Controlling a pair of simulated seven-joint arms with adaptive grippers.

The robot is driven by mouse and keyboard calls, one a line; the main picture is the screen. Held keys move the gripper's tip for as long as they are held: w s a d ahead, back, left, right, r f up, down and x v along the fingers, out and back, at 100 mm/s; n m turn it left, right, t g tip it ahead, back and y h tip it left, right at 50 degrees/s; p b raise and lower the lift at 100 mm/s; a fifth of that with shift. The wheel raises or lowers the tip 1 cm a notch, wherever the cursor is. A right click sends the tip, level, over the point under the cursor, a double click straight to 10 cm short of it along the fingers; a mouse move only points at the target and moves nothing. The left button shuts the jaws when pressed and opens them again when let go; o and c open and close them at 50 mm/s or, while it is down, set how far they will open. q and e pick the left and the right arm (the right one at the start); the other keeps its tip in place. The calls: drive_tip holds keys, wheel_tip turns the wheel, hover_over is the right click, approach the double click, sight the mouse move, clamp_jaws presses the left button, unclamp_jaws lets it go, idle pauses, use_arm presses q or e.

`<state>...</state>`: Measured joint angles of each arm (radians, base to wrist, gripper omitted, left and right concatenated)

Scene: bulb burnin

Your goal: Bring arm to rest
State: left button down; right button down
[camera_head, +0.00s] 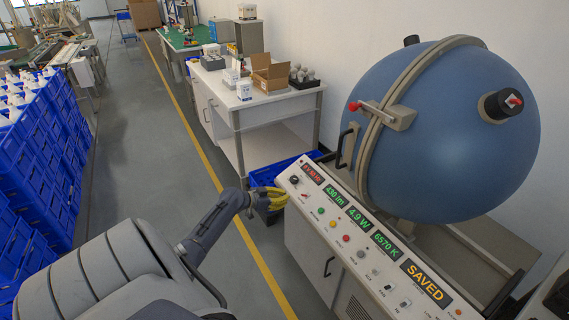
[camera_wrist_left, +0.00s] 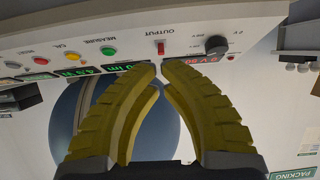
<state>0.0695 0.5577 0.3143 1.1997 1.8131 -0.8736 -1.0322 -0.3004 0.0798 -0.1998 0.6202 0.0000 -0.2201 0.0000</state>
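My left gripper (camera_head: 280,198) has yellow fingers and is in front of the left end of the control panel (camera_head: 372,252) in the head view. In the left wrist view its fingertips (camera_wrist_left: 160,67) come together with nothing visible between them. The panel's knob (camera_wrist_left: 216,45) and red switch (camera_wrist_left: 160,47) show beyond the fingertips, and I see no clear contact. The panel displays read 430 lm, 4.9 W, 6570 K and SAVED. A large blue sphere (camera_head: 455,130) stands behind the panel and looks closed. My right gripper is in neither view.
A white bench (camera_head: 262,103) beyond the panel holds an open cardboard box (camera_head: 272,75) and a tray of bulbs (camera_head: 303,76). A blue bin (camera_head: 272,174) stands below, near my gripper. Blue crates (camera_head: 40,150) are stacked at left. The grey floor between is clear.

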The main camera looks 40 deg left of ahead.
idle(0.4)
use_arm(q)
drive_tip(key=s+a+f+n+g+y, duration=0.1)
drive_tip(key=s+a+f+n+y, duration=0.1)
drive_tip(key=f, duration=0.4)
drive_tip(key=s+a+f+n+g+y, duration=0.1)
drive_tip(key=s+f+n+g+y, duration=0.15)
drive_tip(key=f, duration=0.45)
drive_tip(key=s+d+f+g, duration=0.2)
drive_tip(key=s+d+f, duration=0.2)
drive_tip(key=s+f, duration=0.5)
drive_tip(key=s+d+f+g, duration=0.2)
drive_tip(key=s+d+f, duration=0.2)
drive_tip(key=s+f, duration=0.5)
drive_tip(key=s+d+f+m+g, duration=0.1)
drive_tip(key=s+d+f, duration=0.4)
drive_tip(key=s+d, duration=0.4)
drive_tip(key=s+d+f+m+g, duration=0.1)
drive_tip(key=s+d+f+m, duration=0.1)
drive_tip(key=s+d+f, duration=0.4)
drive_tip(key=s+d+f+m+g+h, duration=0.1)
drive_tip(key=s+d+f, duration=0.5)
drive_tip(key=s+d, duration=0.7)
drive_tip(key=s+m+g, duration=0.1)
drive_tip(key=s, duration=0.4)
drive_tip(key=shift+d, duration=0.25)
